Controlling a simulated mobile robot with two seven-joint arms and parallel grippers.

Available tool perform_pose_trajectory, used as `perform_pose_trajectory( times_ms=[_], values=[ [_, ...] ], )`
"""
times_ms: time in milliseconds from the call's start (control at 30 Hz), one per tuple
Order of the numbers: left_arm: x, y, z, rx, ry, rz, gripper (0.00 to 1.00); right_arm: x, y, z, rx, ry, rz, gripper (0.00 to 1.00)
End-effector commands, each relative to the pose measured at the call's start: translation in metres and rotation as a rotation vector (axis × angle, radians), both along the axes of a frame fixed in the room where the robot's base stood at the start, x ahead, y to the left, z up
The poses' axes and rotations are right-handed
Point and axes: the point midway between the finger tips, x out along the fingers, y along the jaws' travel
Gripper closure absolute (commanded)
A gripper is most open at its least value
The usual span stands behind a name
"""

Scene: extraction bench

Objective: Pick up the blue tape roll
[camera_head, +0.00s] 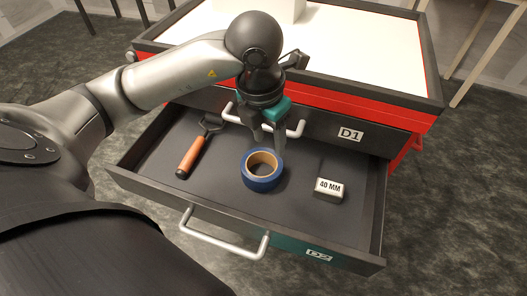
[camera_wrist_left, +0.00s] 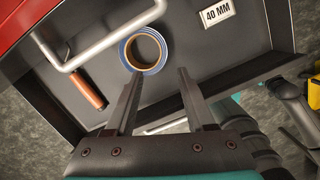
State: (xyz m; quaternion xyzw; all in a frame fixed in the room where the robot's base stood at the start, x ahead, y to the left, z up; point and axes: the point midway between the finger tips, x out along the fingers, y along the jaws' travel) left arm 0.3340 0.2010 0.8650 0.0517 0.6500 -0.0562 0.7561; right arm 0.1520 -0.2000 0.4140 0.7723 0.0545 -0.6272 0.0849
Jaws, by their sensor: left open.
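The blue tape roll (camera_head: 262,170) lies flat in the open lower drawer (camera_head: 225,205), near its middle. Its tan inner core shows around the hole. My left gripper (camera_head: 268,150) is open and empty, with its fingers pointing down just above the far side of the roll. In the left wrist view the roll (camera_wrist_left: 143,50) lies beyond the tips of the two spread fingers (camera_wrist_left: 160,80), apart from them as far as I can see. My right gripper is in neither view.
An orange-handled tool (camera_head: 190,157) lies left of the roll in the drawer. A block marked 40 MM (camera_head: 329,188) sits to the right. The D1 drawer handle (camera_head: 292,130) is close behind my left gripper. Bare drawer floor surrounds the roll.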

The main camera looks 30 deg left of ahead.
Motion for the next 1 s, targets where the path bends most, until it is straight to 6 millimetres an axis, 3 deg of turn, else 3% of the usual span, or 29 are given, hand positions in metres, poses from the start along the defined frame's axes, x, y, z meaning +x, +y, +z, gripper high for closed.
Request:
perform_pose_trajectory(
  times_ms=[700, 1000],
  values=[
    [0.011, -0.004, -0.082, -0.005, 0.003, -0.003, 0.45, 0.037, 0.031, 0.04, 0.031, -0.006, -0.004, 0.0],
    [0.013, -0.004, -0.095, -0.005, 0.001, -0.004, 0.45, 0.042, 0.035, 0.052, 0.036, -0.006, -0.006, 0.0]
  ],
)
